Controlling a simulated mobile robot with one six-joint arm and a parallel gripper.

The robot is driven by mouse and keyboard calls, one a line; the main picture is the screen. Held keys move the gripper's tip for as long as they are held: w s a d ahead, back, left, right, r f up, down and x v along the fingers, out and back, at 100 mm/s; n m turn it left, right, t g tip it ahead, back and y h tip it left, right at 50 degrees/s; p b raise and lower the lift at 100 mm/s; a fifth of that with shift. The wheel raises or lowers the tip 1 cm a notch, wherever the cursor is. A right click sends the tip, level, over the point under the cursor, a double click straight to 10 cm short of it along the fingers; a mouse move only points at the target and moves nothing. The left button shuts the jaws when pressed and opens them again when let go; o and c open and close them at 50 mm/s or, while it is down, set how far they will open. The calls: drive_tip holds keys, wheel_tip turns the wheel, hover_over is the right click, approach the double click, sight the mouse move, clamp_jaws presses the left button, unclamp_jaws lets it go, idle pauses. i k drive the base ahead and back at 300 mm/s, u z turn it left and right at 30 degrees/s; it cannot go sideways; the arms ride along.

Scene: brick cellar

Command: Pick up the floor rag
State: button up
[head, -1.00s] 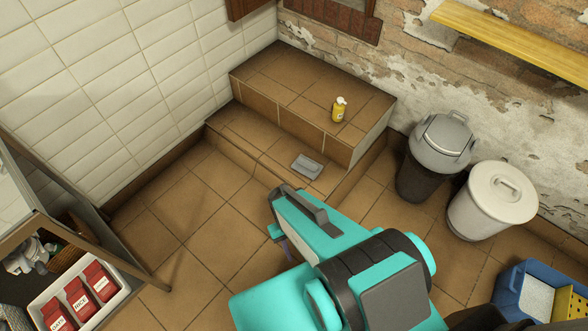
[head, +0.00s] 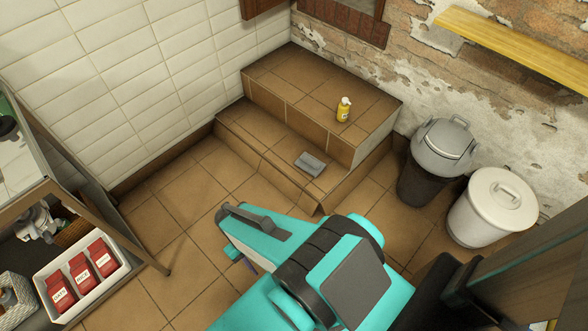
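A small grey folded-looking object (head: 310,163) lies on the lower tiled step; I cannot tell for sure whether it is the floor rag. My teal arm reaches in from the bottom, and its end is left of and nearer than the step, apart from the grey object. My gripper (head: 243,262) is mostly hidden under the arm. A small purple-blue bit shows beside it; I cannot tell whether it is a held thing or part of the gripper. The fingertips cannot be made out.
A yellow bottle (head: 344,110) stands on the upper step. A grey-lidded dark bin (head: 438,155) and a white bin (head: 492,207) stand right. At left, a shelf holds a white tray (head: 40,283) with red packets. A dark panel (head: 535,245) fills the lower right. Floor by the steps is clear.

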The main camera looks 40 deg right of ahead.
sight(310, 164)
drive_tip(key=u, duration=0.2)
drive_tip(key=k, duration=0.25)
drive_tip(key=u, duration=2.65)
drive_tip(key=k, duration=1.25)
drive_tip(key=z, duration=0.05)
